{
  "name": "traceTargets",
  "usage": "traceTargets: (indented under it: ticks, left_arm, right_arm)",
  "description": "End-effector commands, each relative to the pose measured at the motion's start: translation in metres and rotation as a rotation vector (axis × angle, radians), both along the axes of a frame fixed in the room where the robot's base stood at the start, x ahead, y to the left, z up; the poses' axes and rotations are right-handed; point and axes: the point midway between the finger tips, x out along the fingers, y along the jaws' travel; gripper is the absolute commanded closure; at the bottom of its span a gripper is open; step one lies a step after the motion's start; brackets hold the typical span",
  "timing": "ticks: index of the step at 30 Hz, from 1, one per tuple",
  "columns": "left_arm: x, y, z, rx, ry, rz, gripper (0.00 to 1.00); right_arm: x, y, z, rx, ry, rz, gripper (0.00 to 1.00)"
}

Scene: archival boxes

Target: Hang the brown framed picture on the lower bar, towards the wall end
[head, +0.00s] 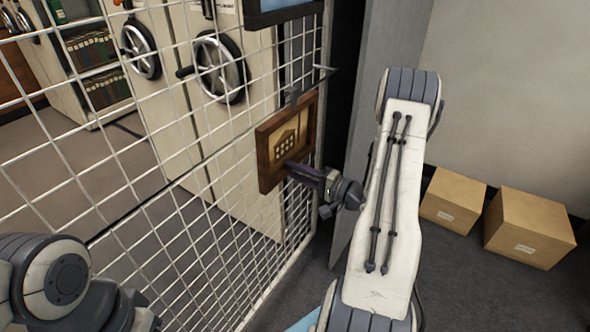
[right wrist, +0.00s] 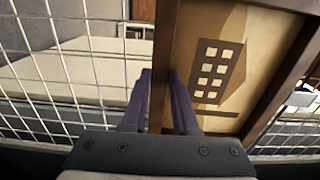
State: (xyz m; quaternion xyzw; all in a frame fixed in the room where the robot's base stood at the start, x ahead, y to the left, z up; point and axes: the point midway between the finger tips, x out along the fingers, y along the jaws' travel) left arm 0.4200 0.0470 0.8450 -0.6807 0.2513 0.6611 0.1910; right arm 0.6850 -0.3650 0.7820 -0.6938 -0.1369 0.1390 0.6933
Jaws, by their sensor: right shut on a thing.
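The brown framed picture (head: 288,140) is upright in front of the wire mesh panel (head: 225,150), near its right end, in the head view. It shows a dark building shape on tan. My right gripper (head: 298,170) is shut on its lower right frame edge. In the right wrist view, the two fingers (right wrist: 160,100) straddle the wooden side of the framed picture (right wrist: 235,60). A thin dark bar (head: 165,187) crosses the mesh and runs behind the picture. I cannot tell whether the picture touches the mesh or a bar. My left arm shows at lower left; its gripper is out of view.
Another dark-framed picture with a blue face (head: 284,10) hangs higher on the mesh. A grey upright panel (head: 365,130) stands right of the mesh. Two cardboard boxes (head: 453,200) (head: 528,228) sit on the floor at right. Cabinets with handwheels (head: 220,68) stand behind the mesh.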

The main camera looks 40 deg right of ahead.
Motion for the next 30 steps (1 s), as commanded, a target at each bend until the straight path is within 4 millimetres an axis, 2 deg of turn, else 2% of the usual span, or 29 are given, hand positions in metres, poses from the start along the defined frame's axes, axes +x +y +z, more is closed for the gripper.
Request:
traceTargets:
  ticks: [14, 30]
  left_arm:
    - [0.000, 0.000, 0.002, 0.000, 0.000, 0.000, 0.50]
    - [0.000, 0.000, -0.002, 0.000, 0.000, 0.000, 0.50]
  right_arm:
    - [0.000, -0.001, 0.001, 0.000, -0.004, 0.000, 1.00]
    - [-0.001, 0.000, -0.009, -0.001, -0.004, 0.000, 1.00]
